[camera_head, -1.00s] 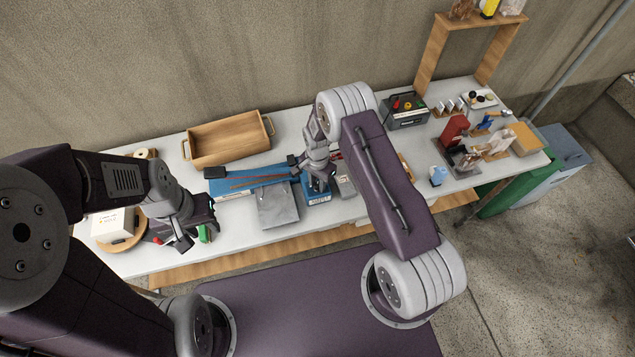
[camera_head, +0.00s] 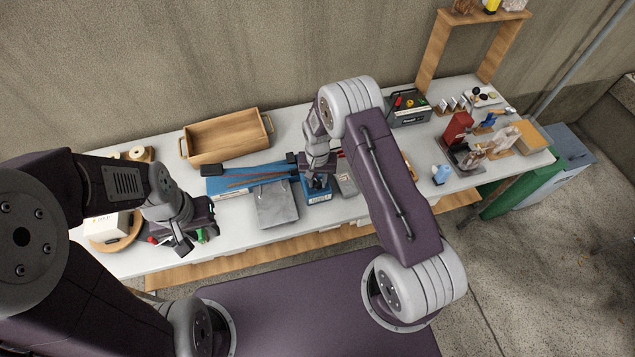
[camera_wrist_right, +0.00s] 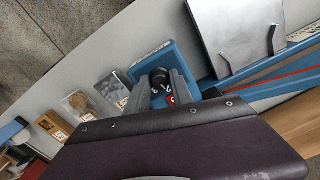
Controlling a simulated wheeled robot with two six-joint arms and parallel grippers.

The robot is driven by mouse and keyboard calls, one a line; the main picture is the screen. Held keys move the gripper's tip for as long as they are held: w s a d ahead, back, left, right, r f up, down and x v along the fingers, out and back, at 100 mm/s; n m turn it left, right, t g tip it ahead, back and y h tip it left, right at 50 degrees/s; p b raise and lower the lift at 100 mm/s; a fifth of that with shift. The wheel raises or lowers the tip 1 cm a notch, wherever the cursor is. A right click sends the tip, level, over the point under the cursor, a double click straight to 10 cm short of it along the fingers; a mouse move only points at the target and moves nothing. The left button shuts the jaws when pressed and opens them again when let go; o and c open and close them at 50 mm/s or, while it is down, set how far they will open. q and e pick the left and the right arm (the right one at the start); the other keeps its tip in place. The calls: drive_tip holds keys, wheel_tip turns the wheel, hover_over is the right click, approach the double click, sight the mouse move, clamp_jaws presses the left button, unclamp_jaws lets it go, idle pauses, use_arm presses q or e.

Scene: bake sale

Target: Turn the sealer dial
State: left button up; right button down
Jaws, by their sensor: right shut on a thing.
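The blue sealer (camera_head: 238,185) lies along the middle of the table, with a grey plate (camera_head: 276,204) at its front; the plate also shows in the right wrist view (camera_wrist_right: 232,30). The dark dial (camera_wrist_right: 160,76) sits on the sealer's blue end box (camera_wrist_right: 183,66), with white numbers and a red patch beside it. My right gripper (camera_wrist_right: 162,90) points down over this box, shut on the dial, one finger on each side. In the head view, my right gripper (camera_head: 318,183) hides the dial. My left gripper (camera_head: 180,243) hangs over the table's left front; its finger gap is unclear.
A wooden tray (camera_head: 226,159) stands behind the sealer. A white box (camera_head: 108,226) is near my left gripper. Small packets (camera_wrist_right: 112,88) lie beside the sealer's end. A red machine (camera_head: 457,130) and a blue-and-white bottle (camera_head: 441,174) stand at the right.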

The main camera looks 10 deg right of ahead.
sight(318, 183)
drive_tip(key=n+b, duration=0.1)
drive_tip(key=n, duration=0.3)
drive_tip(key=shift+w+n, duration=0.1)
drive_tip(key=shift+n, duration=0.2)
drive_tip(key=shift+r+n+b, duration=0.1)
drive_tip(key=shift+n+b, duration=0.45)
drive_tip(key=shift+n, duration=1.05)
drive_tip(key=c, duration=1.1)
unclamp_jaws()
wheel_tip(318, 183, up, 9)
drive_tip(key=shift+r+b, duration=0.1)
drive_tip(key=shift+b, duration=0.75)
